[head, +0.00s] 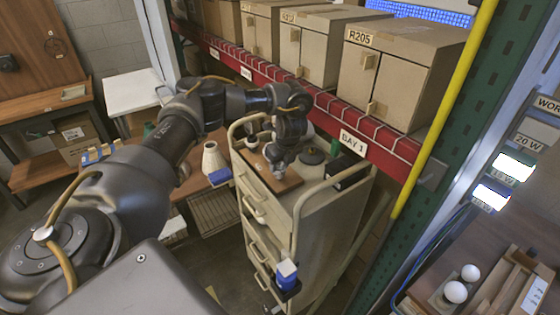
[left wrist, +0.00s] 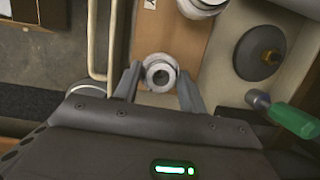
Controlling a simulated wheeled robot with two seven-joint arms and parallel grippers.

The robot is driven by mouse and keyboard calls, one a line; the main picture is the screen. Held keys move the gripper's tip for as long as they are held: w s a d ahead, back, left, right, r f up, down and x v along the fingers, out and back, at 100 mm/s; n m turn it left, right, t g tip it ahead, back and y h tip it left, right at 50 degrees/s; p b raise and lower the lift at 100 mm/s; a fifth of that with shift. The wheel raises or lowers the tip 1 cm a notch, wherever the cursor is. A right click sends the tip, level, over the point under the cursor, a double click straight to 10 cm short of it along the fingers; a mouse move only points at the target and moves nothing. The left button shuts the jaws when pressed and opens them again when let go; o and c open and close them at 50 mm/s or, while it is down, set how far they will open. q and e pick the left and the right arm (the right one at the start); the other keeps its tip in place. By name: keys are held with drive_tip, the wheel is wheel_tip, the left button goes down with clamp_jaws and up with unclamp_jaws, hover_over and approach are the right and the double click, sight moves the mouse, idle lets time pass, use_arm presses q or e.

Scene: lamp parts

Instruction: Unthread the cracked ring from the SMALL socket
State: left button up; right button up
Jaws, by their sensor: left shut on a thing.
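My left gripper (head: 276,166) reaches down over a brown wooden board (head: 290,184) on top of a beige drawer cart. In the left wrist view, its two fingers (left wrist: 160,88) stand on either side of a pale round ring (left wrist: 159,70) with a dark hole, and are shut on it. The ring appears to sit at a socket on the board (left wrist: 180,38); the socket beneath is mostly hidden. No crack can be made out. A second, larger pale socket (left wrist: 200,6) is cut off at the top edge of the left wrist view. My right gripper is not in view.
The cart (head: 284,218) has raised side rails close to my gripper. A dark round lid (left wrist: 260,52) and a green-handled tool (left wrist: 294,120) lie beside the board. A red shelf beam (head: 330,128) with cardboard boxes (head: 398,80) runs behind the cart.

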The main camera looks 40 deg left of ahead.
use_arm(q)
drive_tip(key=shift+r+n+g+p, duration=0.15)
drive_tip(key=shift+n+g+p, duration=0.25)
drive_tip(key=shift+n+p, duration=1.35)
drive_tip(key=shift+w+n+p, duration=0.1)
drive_tip(key=shift+n+p, duration=0.15)
drive_tip(key=shift+p, duration=0.2)
drive_tip(key=shift+n+g+p, duration=0.3)
drive_tip(key=shift+n+p, duration=0.2)
drive_tip(key=shift+n, duration=0.2)
drive_tip(key=shift+w+n+g, duration=0.15)
drive_tip(key=shift+n+g, duration=0.25)
drive_tip(key=shift+n, duration=0.6)
drive_tip(key=n, duration=0.3)
drive_tip(key=shift+a+n+g, duration=0.1)
drive_tip(key=shift+n+g, duration=0.2)
drive_tip(key=shift+g, duration=0.1)
